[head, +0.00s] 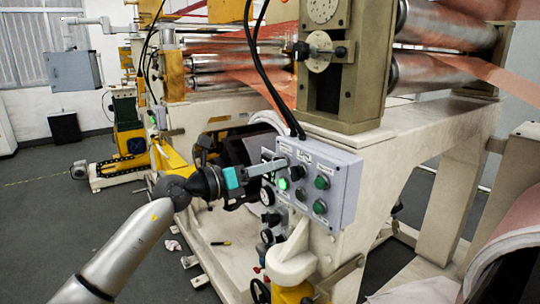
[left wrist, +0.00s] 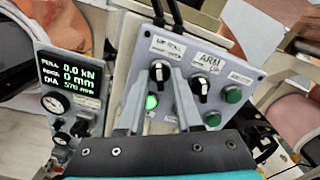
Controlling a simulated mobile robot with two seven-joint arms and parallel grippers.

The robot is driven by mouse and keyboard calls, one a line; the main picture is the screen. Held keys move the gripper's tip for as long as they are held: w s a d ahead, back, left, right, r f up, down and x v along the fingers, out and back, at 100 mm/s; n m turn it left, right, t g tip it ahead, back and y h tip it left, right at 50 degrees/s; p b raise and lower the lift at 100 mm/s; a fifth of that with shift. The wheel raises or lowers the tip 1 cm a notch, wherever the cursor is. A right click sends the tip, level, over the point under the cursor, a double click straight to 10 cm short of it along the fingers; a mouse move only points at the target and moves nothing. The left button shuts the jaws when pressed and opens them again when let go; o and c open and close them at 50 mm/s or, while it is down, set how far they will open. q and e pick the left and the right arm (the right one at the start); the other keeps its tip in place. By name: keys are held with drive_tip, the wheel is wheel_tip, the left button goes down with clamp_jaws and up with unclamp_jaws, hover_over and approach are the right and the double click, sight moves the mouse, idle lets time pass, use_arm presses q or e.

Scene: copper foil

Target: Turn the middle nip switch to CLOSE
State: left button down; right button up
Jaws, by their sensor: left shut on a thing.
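A grey control box (head: 345,185) is mounted on the cream machine frame, with black rotary switches, green buttons and a lit green lamp (left wrist: 151,102). The left black switch knob (left wrist: 159,73), under a label that seems to read NIP ROLL, has a white mark pointing roughly up. My left gripper (head: 283,164) reaches the box from the left. In the left wrist view its two fingers (left wrist: 158,78) flank this knob and are shut on it. In the head view the fingers hide the knob. My right gripper is in neither view.
A second black switch (left wrist: 201,89) marked ARM sits just right of the held knob, with green buttons (left wrist: 233,95) beyond. A display with gauges (left wrist: 74,90) stands at the left. Black cables (head: 270,80) drop to the box top. Copper foil rollers (head: 445,25) are above.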

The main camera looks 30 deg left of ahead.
use_arm(q)
drive_tip(key=shift+n+p, duration=0.5)
drive_tip(key=shift+n, duration=0.1)
drive_tip(key=c, duration=0.9)
unclamp_jaws()
drive_tip(key=shift+c, duration=0.2)
drive_tip(key=shift+s, duration=0.1)
drive_tip(key=b+v, duration=0.4)
drive_tip(key=v, duration=1.1)
drive_tip(key=shift+b, duration=0.3)
